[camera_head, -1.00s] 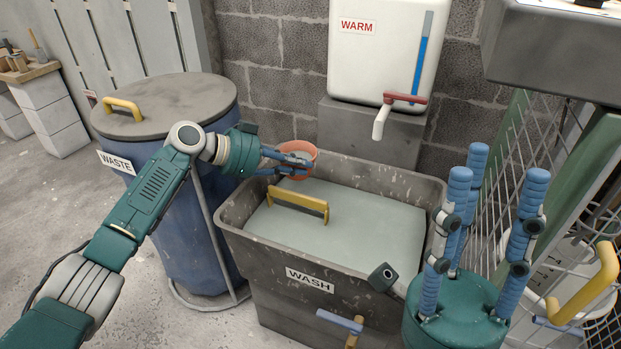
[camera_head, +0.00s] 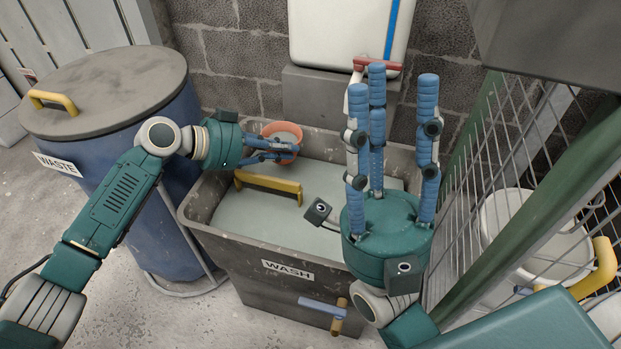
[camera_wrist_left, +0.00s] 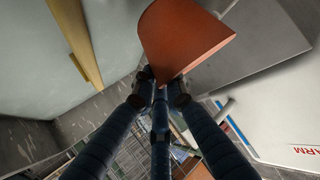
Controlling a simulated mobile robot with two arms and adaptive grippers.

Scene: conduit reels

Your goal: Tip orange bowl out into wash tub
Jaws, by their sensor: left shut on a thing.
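The orange bowl (camera_head: 281,130) is held over the back left corner of the wash tub (camera_head: 230,246). Its mouth faces up and a pale grey content shows inside. My left gripper (camera_head: 276,150) is shut on the bowl's near side. In the left wrist view the bowl (camera_wrist_left: 185,42) sits at the fingertips and its inside is hidden. The tub holds a flat grey-green surface, with a yellow handle (camera_head: 268,187) on it. My right gripper (camera_head: 387,85) has its fingers upright and spread, empty, in front of the tub's right part.
A blue waste barrel (camera_head: 170,225) with a grey lid stands left of the tub. A white warm-water tank (camera_head: 330,30) with a red-handled tap (camera_head: 376,65) is behind it. A wire mesh fence (camera_head: 480,190) and white buckets (camera_head: 530,235) are at the right.

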